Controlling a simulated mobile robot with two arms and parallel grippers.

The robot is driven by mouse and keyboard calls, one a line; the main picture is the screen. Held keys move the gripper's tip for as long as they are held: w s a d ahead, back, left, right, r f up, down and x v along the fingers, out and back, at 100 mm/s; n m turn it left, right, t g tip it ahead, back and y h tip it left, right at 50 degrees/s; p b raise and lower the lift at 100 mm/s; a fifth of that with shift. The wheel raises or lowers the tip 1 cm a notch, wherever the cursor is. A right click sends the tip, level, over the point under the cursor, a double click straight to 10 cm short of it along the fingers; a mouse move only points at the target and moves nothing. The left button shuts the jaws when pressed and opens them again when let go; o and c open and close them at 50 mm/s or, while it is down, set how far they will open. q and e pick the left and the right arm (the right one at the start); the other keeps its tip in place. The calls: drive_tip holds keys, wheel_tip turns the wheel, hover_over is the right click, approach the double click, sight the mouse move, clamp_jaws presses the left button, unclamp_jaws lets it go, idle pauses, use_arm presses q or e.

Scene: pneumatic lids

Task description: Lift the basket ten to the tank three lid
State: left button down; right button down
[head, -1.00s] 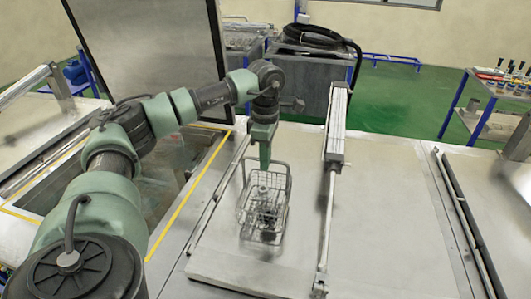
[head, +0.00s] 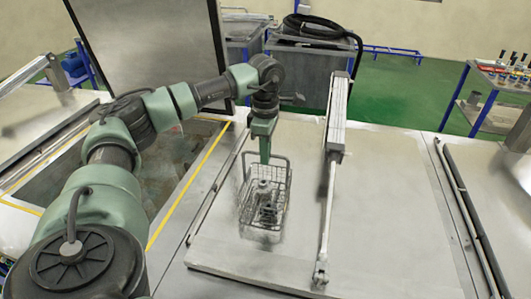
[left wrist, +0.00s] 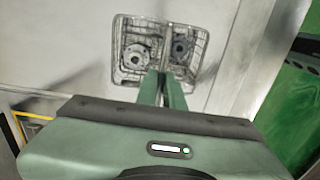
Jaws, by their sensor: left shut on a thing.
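The wire basket (head: 265,200) holds grey metal parts (head: 264,205) and is over the pale metal lid (head: 230,262) in the head view. I cannot tell whether its bottom touches the lid. My left gripper (head: 265,157) is at the top of the basket, shut on its handle, pointing down. In the left wrist view the gripper fingers (left wrist: 163,92) are together over the middle of the basket (left wrist: 118,62), with a round flanged part on the left side and a darker part on the right. My right gripper is not in view.
An open tank (head: 165,170) with a raised lid (head: 150,45) lies to the left. A pneumatic cylinder (head: 337,110) with its rod stands just right of the basket. Grey bins (head: 300,70) with a black hose are behind. The lid's front part is clear.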

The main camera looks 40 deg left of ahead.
use_arm(q)
drive_tip(key=shift+f+b, duration=0.3)
drive_tip(key=shift+f, duration=0.2)
drive_tip(key=c, duration=1.5)
unclamp_jaws()
drive_tip(key=shift+o, duration=0.2)
drive_tip(key=shift+s, duration=0.1)
